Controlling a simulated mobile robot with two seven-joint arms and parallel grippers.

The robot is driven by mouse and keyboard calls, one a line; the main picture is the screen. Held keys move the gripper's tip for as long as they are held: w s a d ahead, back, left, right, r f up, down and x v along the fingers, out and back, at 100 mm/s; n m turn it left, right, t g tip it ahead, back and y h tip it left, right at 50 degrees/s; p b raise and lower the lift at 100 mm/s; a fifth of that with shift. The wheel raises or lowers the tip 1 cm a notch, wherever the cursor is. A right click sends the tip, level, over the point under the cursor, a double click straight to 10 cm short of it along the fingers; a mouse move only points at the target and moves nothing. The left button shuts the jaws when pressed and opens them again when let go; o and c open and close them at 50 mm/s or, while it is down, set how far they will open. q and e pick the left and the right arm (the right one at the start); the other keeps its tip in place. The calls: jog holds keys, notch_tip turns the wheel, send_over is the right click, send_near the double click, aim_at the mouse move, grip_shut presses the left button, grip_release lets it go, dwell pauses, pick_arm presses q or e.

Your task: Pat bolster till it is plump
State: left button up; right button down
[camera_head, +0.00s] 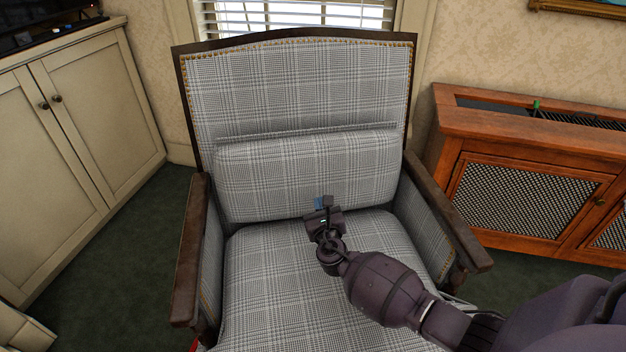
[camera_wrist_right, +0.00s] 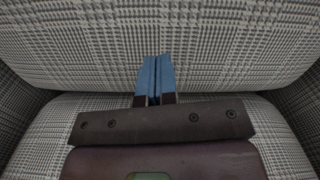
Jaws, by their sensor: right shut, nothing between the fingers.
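The bolster (camera_head: 300,172) is a grey plaid cushion lying across the chair, against its backrest and above the seat. It also fills the upper part of the right wrist view (camera_wrist_right: 90,50). My right gripper (camera_head: 322,201) is in front of the bolster's lower edge, right of its middle. Its blue fingers are together with nothing between them, as the right wrist view (camera_wrist_right: 155,62) shows. The fingertips point at the bolster; I cannot tell whether they touch it. My left gripper is out of view.
The armchair (camera_head: 187,240) has dark wooden arms on both sides of the seat. A cream cabinet (camera_head: 100,130) stands at left, and a wooden cabinet with mesh doors (camera_head: 530,150) at right. A window with blinds (camera_head: 295,15) is behind. Green carpet (camera_head: 110,280) is open at left.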

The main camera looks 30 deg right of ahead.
jog(key=shift+f, duration=0.1)
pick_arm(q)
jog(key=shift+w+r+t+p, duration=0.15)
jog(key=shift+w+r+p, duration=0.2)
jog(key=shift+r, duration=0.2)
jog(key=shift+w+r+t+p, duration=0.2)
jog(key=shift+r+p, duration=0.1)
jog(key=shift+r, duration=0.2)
pick_arm(e)
jog(key=v, duration=0.5)
